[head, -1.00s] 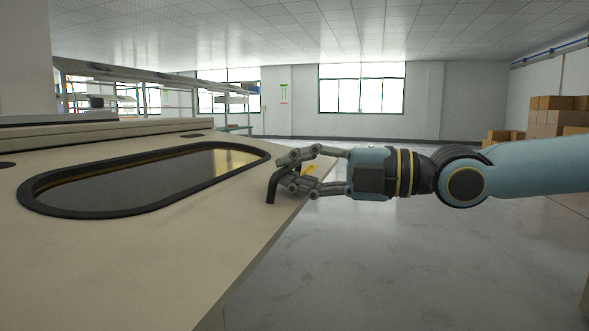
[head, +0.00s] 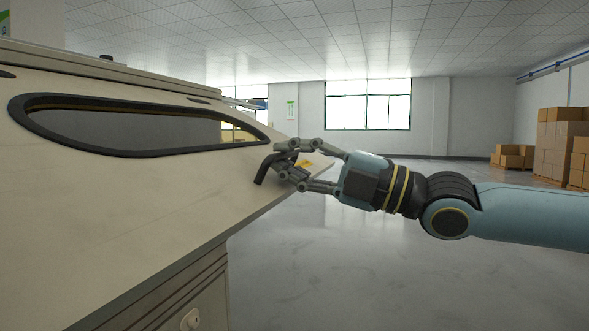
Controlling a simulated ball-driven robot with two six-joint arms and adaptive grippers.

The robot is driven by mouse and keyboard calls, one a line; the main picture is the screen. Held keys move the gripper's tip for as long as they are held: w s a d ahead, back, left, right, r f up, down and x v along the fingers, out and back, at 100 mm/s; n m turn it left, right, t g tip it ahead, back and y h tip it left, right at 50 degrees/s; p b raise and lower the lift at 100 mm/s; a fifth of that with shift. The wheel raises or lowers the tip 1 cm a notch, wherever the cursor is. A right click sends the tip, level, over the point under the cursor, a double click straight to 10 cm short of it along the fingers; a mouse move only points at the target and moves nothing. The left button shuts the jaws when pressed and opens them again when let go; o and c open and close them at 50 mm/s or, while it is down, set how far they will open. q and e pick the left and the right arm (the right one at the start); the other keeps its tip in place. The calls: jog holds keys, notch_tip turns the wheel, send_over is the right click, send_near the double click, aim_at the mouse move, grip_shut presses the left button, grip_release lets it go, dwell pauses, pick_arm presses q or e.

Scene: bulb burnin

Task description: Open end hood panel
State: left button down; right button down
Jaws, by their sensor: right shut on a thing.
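The end hood panel (head: 130,200) is a cream panel with a long dark window (head: 130,130) in a black rounded frame. It fills the left of the head view and is tilted, with its lower edge sloping up to the right. A black bar handle (head: 266,166) stands near its right end, beside a small yellow label (head: 305,163). My right gripper (head: 284,160) is shut on the handle, its fingers around it and partly hiding it. My left gripper is not in view.
A cream cabinet (head: 165,300) with grooves and a round knob (head: 190,320) shows below the panel. Stacked cardboard boxes (head: 560,145) stand at the far right. The grey floor (head: 380,270) in the middle and right is clear.

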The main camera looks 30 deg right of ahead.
dwell(0.3)
jog(key=c, duration=1.7)
grip_release()
jog(key=shift+f, duration=0.1)
